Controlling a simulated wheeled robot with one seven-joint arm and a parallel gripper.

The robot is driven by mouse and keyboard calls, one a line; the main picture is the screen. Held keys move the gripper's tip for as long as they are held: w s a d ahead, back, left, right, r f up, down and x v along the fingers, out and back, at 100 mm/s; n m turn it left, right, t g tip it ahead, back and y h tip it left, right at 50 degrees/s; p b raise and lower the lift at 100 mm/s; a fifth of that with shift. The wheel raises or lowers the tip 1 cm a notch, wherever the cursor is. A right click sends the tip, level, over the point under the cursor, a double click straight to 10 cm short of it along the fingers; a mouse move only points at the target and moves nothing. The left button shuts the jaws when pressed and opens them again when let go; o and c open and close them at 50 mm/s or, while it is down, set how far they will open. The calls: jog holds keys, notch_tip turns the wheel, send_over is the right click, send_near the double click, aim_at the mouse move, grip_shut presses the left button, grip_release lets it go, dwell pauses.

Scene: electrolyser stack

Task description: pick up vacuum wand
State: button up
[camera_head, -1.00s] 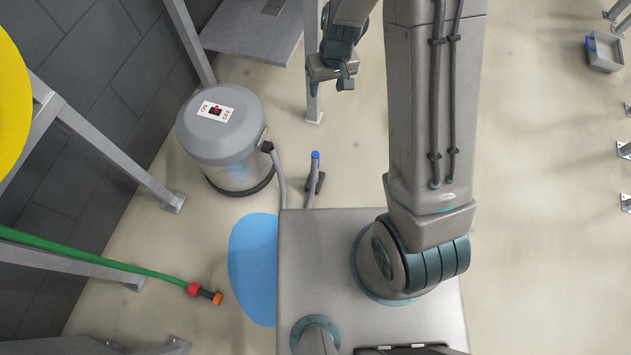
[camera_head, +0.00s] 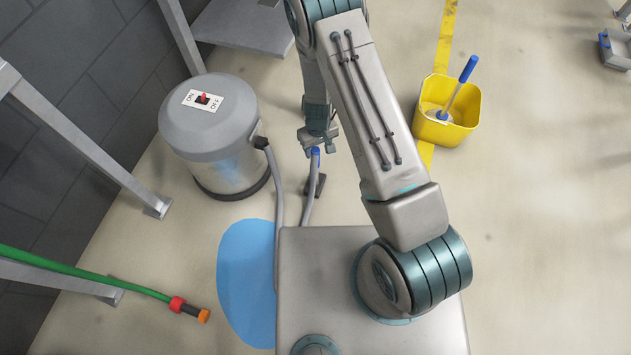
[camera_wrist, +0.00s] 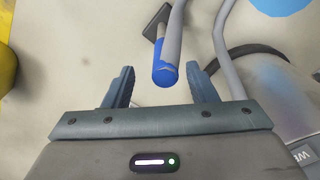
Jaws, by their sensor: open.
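The vacuum wand (camera_head: 309,199) is a grey tube with a blue end, standing tilted from a dark floor nozzle just beyond my base. In the wrist view its blue end (camera_wrist: 165,74) lies between and a little ahead of the two fingers. My gripper (camera_head: 318,144) is open right at the wand's blue top. It also shows in the wrist view (camera_wrist: 163,86), with a finger on each side of the wand and gaps between. I cannot tell how far the wand's end is below the fingertips.
The grey vacuum drum (camera_head: 211,135) stands left of the wand, its hose (camera_head: 277,180) running close by. A blue puddle (camera_head: 246,280) and a green hose (camera_head: 90,264) lie on the floor. A yellow bucket (camera_head: 446,128) stands at right. Open floor lies right of my base.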

aim_at(316, 158)
jog(key=f+b, duration=0.1)
jog(key=f, duration=0.1)
jog(key=f+b, duration=0.1)
jog(key=f, duration=0.1)
jog(key=f+b, duration=0.1)
jog(key=f, duration=0.2)
jog(key=shift+w+a+f, duration=0.1)
jog(key=shift+w+a, duration=0.1)
jog(key=shift+a, duration=0.1)
grip_shut()
dwell(1.2)
